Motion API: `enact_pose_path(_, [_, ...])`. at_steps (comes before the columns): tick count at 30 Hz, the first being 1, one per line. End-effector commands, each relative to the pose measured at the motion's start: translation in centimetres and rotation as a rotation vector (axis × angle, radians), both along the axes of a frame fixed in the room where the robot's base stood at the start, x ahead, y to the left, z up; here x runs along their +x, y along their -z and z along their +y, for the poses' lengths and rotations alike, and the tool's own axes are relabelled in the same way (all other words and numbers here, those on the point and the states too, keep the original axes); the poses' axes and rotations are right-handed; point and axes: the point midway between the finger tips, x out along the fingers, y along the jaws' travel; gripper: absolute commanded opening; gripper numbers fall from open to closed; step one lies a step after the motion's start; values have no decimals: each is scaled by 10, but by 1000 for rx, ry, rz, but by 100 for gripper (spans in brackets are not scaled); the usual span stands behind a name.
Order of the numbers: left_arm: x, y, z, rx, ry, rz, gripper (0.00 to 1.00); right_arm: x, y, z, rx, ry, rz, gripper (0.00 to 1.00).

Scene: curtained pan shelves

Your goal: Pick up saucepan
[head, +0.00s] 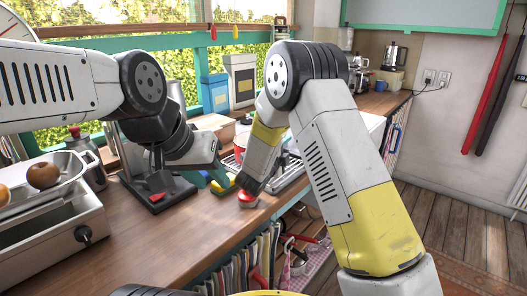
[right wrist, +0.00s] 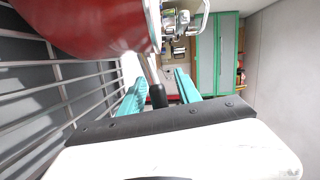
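The saucepan (right wrist: 85,18) is deep red and fills the upper left of the right wrist view, cut off by the frame. Its dark handle (right wrist: 157,95) runs down between the teal fingers of my right gripper (right wrist: 160,92). Those fingers are apart, with a gap visible on each side of the handle. In the head view my right arm reaches down to the counter's front edge, and its fingers are not clearly visible. My left gripper (head: 221,177) is over the counter with teal fingers pointing down; its finger gap is unclear.
A metal rack (head: 290,174) stands on the counter beside my right forearm. A bowl with fruit (head: 44,176) and a black stand (head: 158,192) are to the left. Canisters (head: 240,80) stand at the window.

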Motion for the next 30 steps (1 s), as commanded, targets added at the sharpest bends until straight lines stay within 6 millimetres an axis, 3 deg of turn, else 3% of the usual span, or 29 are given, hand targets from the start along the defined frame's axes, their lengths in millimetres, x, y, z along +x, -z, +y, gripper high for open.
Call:
enact_pose_path(6, [0, 0, 0, 0, 0, 0, 36, 1, 0, 0, 0, -1, 0, 40])
enact_pose_path(12, [0, 0, 0, 0, 0, 0, 36, 1, 0, 0, 0, -1, 0, 3])
enact_pose_path(13, [0, 0, 0, 0, 0, 0, 36, 1, 0, 0, 0, -1, 0, 0])
enact_pose_path(30, [0, 0, 0, 0, 0, 0, 36, 1, 0, 0, 0, -1, 1, 0])
